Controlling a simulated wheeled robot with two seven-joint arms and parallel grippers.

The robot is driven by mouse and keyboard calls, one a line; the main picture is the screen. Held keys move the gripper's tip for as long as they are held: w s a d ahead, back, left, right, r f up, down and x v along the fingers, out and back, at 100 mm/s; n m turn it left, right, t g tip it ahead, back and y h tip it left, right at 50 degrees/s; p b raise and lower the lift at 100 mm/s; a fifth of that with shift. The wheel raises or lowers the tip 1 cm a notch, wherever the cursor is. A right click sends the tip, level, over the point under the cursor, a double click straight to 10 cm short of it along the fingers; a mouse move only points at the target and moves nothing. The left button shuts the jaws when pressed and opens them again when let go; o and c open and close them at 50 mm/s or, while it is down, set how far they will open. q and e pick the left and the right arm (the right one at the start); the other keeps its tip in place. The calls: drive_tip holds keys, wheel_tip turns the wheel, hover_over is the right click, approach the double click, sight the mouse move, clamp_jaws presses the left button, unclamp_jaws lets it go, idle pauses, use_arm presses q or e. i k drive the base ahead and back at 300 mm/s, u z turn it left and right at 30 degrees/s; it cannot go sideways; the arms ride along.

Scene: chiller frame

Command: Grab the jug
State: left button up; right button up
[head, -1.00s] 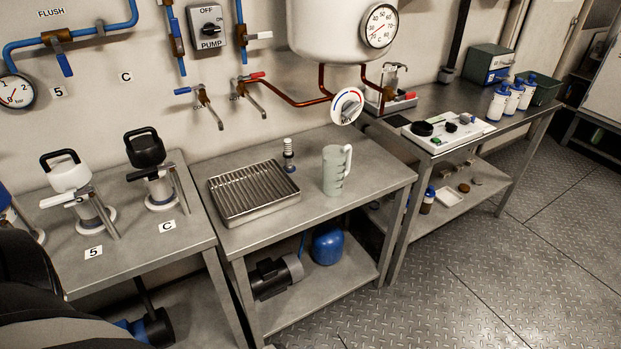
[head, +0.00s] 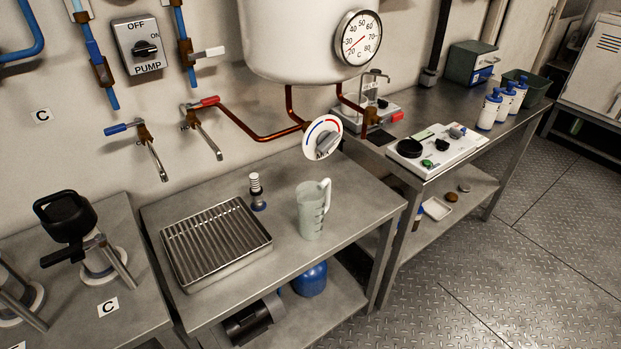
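The jug (head: 311,212) is pale grey-green and translucent, with a white handle on its right side and marks on its wall. It stands upright on the middle metal table (head: 345,238), near the right part of the top. Nothing touches it. Neither of my grippers shows in the head view.
A ribbed metal drip tray (head: 215,243) lies left of the jug. A small dark and white cylinder (head: 257,191) stands behind, between them. A mixing dial (head: 322,138) and copper pipes hang above the table's back.

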sight(312, 198)
drive_tip(key=i, duration=0.4)
drive_tip(key=k, duration=0.5)
drive_tip(key=u, duration=4)
drive_tip(key=k, duration=2.05)
drive_tip(key=z, duration=1.15)
